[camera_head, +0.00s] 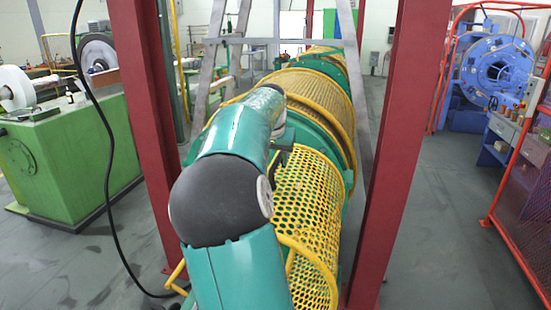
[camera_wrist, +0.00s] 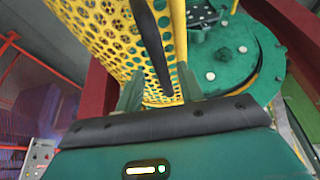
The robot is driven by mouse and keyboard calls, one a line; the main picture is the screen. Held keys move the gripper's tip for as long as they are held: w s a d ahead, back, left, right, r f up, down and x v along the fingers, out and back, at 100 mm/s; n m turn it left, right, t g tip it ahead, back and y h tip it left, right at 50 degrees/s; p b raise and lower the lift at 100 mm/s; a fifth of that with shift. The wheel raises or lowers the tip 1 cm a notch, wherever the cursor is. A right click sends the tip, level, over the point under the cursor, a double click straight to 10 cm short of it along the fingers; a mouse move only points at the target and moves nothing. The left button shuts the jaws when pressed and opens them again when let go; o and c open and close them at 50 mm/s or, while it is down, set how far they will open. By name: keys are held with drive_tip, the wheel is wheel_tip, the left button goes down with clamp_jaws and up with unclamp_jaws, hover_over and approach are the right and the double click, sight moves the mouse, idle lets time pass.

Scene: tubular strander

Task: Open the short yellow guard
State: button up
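The short yellow guard (camera_head: 308,205) is a curved mesh cover with a yellow tube frame, in front of the longer guard in the head view. It looks closed over the green machine. In the wrist view its yellow mesh (camera_wrist: 103,32) fills the upper left and middle. My gripper (camera_wrist: 160,88) has its two green fingers apart, with yellow mesh showing between and beyond them. A dark bar (camera_wrist: 152,45) runs down between the fingers; I cannot tell what it is or whether they touch it. In the head view my arm hides most of the gripper.
Red posts (camera_head: 398,130) stand on both sides of the machine. A longer yellow mesh guard (camera_head: 318,92) lies behind, with a grey ladder-like frame (camera_head: 357,80) near it. A green round flange (camera_wrist: 240,60) is close at right in the wrist view. Floor (camera_head: 440,220) is clear at right.

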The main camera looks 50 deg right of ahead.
drive_tip(key=shift+w+f, duration=0.15)
drive_tip(key=shift+f, duration=0.1)
drive_tip(key=shift+c, duration=0.5)
clamp_jaws()
drive_tip(key=w+a+f+g, duration=0.1)
drive_tip(key=w+a, duration=0.2)
drive_tip(key=w, duration=0.3)
drive_tip(key=w+a+f+g+h, duration=0.1)
drive_tip(key=w+a+f, duration=0.1)
drive_tip(key=w, duration=0.5)
drive_tip(key=shift+w+a+f, duration=0.15)
drive_tip(key=shift+w+a, duration=0.1)
drive_tip(key=shift+a, duration=0.15)
drive_tip(key=shift+o, duration=0.5)
unclamp_jaws()
